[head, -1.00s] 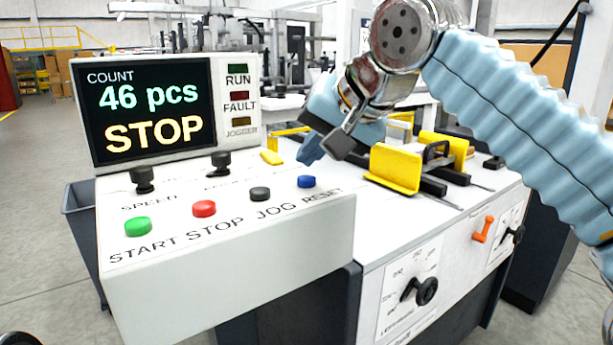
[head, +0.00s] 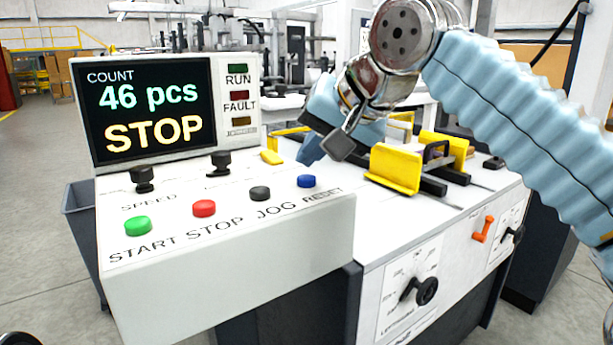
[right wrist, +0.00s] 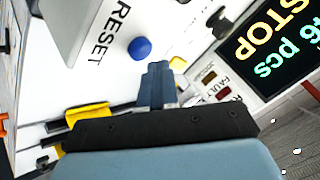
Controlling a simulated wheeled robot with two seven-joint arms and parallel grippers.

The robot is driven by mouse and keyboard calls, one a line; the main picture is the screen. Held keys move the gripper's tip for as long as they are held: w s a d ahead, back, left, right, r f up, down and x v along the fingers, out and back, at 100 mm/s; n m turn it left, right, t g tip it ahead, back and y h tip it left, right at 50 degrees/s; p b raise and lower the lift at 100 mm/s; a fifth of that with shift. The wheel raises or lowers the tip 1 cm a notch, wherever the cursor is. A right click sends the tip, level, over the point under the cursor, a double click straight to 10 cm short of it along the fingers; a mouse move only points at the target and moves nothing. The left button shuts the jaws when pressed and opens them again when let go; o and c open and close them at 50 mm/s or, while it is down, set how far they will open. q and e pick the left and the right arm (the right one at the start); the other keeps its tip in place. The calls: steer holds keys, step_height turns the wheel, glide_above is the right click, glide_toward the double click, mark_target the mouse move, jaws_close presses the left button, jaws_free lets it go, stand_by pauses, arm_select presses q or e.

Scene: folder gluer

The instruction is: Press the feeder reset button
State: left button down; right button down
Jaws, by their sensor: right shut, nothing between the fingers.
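The blue reset button (head: 306,181) is at the right end of the button row on the sloped control panel (head: 230,270), with RESET printed in front of it. In the right wrist view the button (right wrist: 140,48) lies just beyond the fingertips. My right gripper (head: 312,152) is shut and empty, just above and behind the button in the head view, apart from it. Its closed fingers show in the right wrist view (right wrist: 156,75). The display (head: 151,108) reads 46 pcs and STOP. My left gripper is not in view.
Black jog (head: 260,193), red stop (head: 204,208) and green start (head: 138,225) buttons sit left of the blue one. Two black knobs (head: 143,180) (head: 221,163) stand behind them. Yellow guides (head: 394,168) are on the machine table to the right.

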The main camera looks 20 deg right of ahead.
mark_target(312, 178)
steer(key=shift+f, duration=0.35)
steer(key=shift+f+b, duration=0.45)
steer(key=shift+f, duration=0.05)
stand_by(0.5)
steer(key=shift+r, duration=0.1)
steer(key=shift+r+p, duration=0.8)
steer(key=shift+p, duration=0.2)
steer(key=shift+r, duration=0.1)
step_height(312, 178, up, 3)
steer(key=p, duration=0.3)
steer(key=shift+r+p, duration=0.6)
steer(key=shift+r, duration=0.3)
